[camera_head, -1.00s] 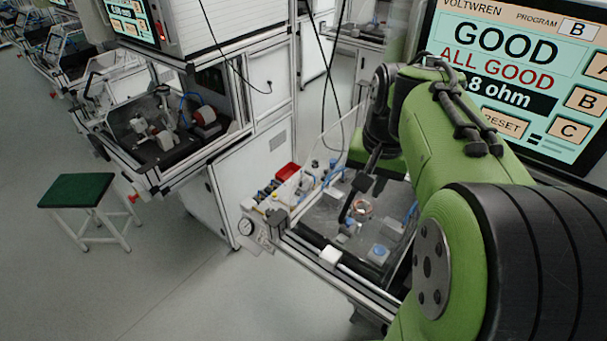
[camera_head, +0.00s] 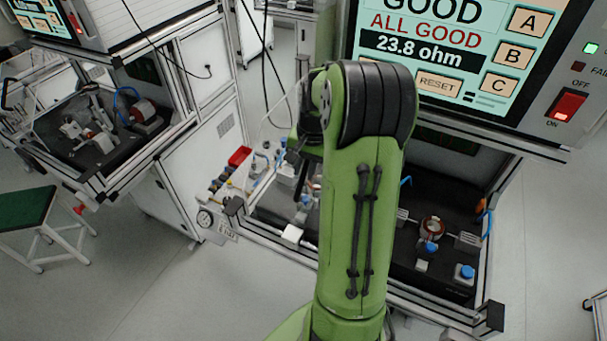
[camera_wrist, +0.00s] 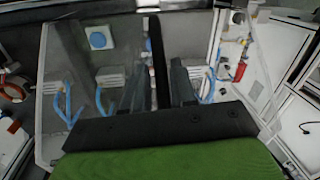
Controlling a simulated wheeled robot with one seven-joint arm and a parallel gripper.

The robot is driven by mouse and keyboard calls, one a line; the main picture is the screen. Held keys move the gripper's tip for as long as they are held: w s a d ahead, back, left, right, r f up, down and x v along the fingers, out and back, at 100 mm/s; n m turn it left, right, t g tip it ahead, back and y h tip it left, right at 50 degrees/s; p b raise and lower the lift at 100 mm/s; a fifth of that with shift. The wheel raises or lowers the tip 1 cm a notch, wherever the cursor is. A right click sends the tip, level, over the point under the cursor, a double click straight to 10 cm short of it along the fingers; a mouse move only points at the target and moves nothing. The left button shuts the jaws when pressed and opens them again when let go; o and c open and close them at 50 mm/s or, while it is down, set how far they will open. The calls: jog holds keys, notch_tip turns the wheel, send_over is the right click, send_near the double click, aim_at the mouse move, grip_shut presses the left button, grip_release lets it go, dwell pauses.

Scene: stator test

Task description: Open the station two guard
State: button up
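The station in front of me has a clear guard panel (camera_head: 262,128), seen at its left side in the head view; which station is number two I cannot read. A clear panel (camera_wrist: 78,75) also shows in the wrist view, with blue tubes and fixtures behind it. My gripper (camera_wrist: 158,85) shows two grey fingers apart, with a dark bar (camera_wrist: 157,45) running between them; I cannot tell whether they touch it. In the head view my arm hides most of the gripper and the middle of the station.
A copper-wound stator (camera_head: 432,228) sits in the dark station bed. Above is a screen (camera_head: 440,50) reading GOOD and 23.8 ohm. A neighbouring station (camera_head: 95,130) and green stool (camera_head: 22,217) stand further left; floor between is clear.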

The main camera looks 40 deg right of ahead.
jog(key=shift+w+f, duration=0.2)
jog(key=shift+f, duration=0.9)
grip_shut()
jog(key=shift+s, duration=0.1)
jog(key=s+d, duration=0.4)
jog(key=s, duration=0.7)
jog(key=s+d, duration=0.4)
jog(key=s, duration=0.7)
jog(key=s+d+b, duration=0.1)
jog(key=s+d, duration=0.2)
jog(key=s, duration=0.8)
jog(key=shift+d+r, duration=0.15)
jog(key=shift+d, duration=0.25)
jog(key=shift+s, duration=0.15)
grip_release()
